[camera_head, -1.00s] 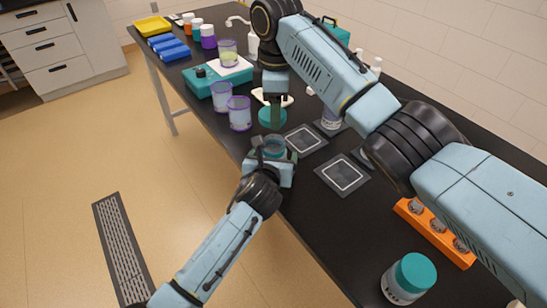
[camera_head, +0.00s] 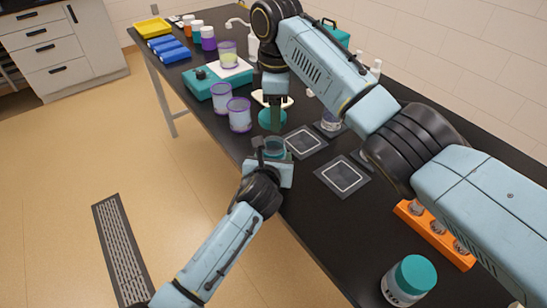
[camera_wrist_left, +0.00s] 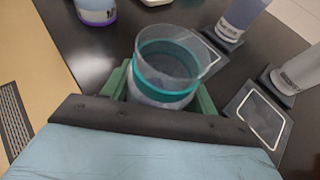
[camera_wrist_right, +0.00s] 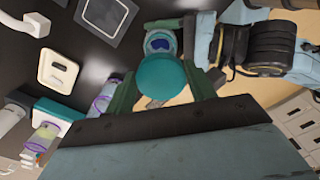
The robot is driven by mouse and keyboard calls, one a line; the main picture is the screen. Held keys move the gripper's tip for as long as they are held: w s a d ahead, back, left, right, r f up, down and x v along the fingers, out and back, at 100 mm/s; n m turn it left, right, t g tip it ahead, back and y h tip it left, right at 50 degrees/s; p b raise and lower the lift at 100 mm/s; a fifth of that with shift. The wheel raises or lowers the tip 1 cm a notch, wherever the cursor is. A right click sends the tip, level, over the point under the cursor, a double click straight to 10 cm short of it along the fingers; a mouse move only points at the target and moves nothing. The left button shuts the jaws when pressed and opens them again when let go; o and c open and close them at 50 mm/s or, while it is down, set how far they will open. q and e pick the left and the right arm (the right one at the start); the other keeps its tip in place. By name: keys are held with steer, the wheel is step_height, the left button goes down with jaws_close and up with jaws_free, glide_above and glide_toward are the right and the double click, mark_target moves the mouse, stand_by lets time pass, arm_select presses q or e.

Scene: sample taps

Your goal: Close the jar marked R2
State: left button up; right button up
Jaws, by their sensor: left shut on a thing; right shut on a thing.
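An open clear jar (camera_head: 274,147) with a teal band stands at the near table edge, gripped by my left gripper (camera_head: 268,158). In the left wrist view the jar (camera_wrist_left: 165,65) is between the green fingers, its mouth uncovered. My right gripper (camera_head: 274,108) points down and is shut on a round teal lid (camera_head: 271,120). The lid is apart from the jar's mouth, beyond it in the head view. In the right wrist view the lid (camera_wrist_right: 162,82) partly overlaps the jar (camera_wrist_right: 158,42) in the picture. I cannot read any R2 mark on the held jar.
Two purple-rimmed beakers (camera_head: 239,115) stand to the left, near a teal device (camera_head: 218,85). Dark square pads (camera_head: 343,176) lie to the right. A teal-capped jar (camera_head: 409,281) and an orange rack (camera_head: 436,234) stand at the lower right. Bare table lies between.

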glide_above(276, 138)
steer(key=s, duration=0.2)
steer(key=shift+s+d+f, duration=0.1)
steer(key=shift+s+f, duration=0.05)
steer(key=shift+f, duration=2.35)
steer(key=shift+f, duration=0.1)
steer(key=shift+f, duration=0.8)
steer(key=shift+f, duration=0.55)
arm_select(q)
jaws_close()
arm_select(e)
steer(key=o, duration=0.7)
steer(key=shift+c, duration=0.2)
steer(key=shift+o, duration=1.4)
steer(key=shift+s, duration=0.1)
